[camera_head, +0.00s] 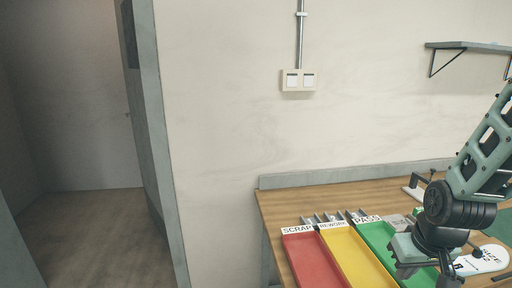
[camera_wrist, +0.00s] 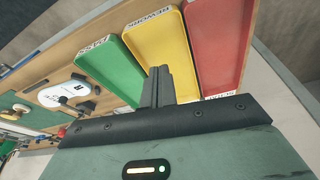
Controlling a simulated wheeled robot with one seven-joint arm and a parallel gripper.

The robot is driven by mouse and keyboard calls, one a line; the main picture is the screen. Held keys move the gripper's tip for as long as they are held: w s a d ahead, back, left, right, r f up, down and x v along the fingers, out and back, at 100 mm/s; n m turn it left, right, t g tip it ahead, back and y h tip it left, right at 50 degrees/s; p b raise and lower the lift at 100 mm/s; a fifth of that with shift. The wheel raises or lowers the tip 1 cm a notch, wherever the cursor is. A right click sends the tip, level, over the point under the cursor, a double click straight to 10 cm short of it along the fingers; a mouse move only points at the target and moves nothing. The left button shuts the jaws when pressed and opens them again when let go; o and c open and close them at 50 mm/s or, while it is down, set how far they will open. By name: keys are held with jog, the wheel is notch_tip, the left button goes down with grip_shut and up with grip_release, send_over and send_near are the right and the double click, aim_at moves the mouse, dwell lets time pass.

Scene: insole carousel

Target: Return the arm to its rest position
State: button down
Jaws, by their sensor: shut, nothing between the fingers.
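My arm enters the head view from the right edge and bends down over the table. My gripper (camera_wrist: 158,88) shows in the wrist view as two dark fingers pressed together, with nothing between them. It is above the trays, with its fingertips in front of the yellow tray in that view. In the head view my wrist hangs over the right part of the green tray, and the fingertips are hard to make out there.
Red (camera_head: 312,262), yellow (camera_head: 355,258) and green (camera_head: 380,244) trays, labelled SCRAP, REWORK and PASS, lie side by side, empty where visible. A white insole-shaped piece (camera_head: 484,260) lies right of my wrist. A wall shelf (camera_head: 468,46) is at upper right. The table's left has open floor.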

jog(key=s+r, duration=0.4)
jog(key=r, duration=0.2)
jog(key=s+a+f+n+g+b, duration=0.1)
jog(key=s+a+f+n+b, duration=0.3)
jog(key=a, duration=0.5)
jog(key=s+a+f+n+g+b, duration=0.2)
jog(key=s+a+f+n+b, duration=0.2)
jog(key=s+a, duration=0.5)
jog(key=shift+f+y+b, duration=0.15)
jog(key=shift+y+b, duration=0.25)
jog(key=shift+b, duration=0.6)
